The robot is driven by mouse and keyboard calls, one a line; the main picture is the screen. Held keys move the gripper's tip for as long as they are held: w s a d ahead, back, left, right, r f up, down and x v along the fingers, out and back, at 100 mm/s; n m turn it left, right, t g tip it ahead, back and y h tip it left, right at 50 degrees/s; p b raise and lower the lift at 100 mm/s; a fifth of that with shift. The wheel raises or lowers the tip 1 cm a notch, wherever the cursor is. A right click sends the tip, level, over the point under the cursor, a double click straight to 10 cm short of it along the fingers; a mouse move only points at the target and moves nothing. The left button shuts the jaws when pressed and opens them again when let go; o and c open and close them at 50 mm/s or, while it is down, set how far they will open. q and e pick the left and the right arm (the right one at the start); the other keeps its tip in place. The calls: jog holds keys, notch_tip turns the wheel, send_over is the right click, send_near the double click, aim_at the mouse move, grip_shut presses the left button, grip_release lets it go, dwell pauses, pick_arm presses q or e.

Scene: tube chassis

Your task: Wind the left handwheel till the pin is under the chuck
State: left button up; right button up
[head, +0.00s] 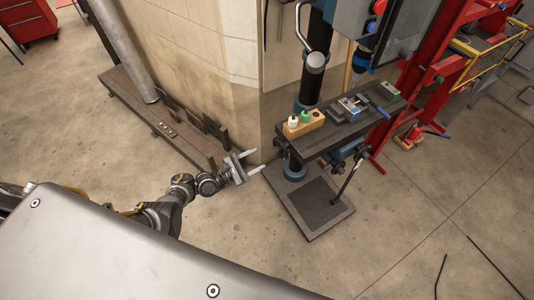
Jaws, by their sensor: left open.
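The machine's dark work table (345,125) stands on a column over a square floor plate. At its left end is a small dark part (281,146), which looks like the left handwheel; it is too small to tell its shape. My left gripper (258,161) is open and empty, just left of that part, with its fingers pointing at it and a small gap between them. A blue and grey vise (350,107) sits on the table. I cannot make out the pin or the chuck. My right gripper is not in view.
A wooden block (304,125) with white and green bottles sits on the table's left part. A dark crank-like handle (349,176) hangs at the front. A pale wall corner (215,80) stands behind my left gripper. A red frame (430,80) stands at right. Floor in front is mostly clear.

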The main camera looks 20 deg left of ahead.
pick_arm(q)
jog(key=v, duration=0.3)
jog(key=shift+s+a, duration=0.1)
jog(key=shift+a, duration=0.05)
dwell(0.5)
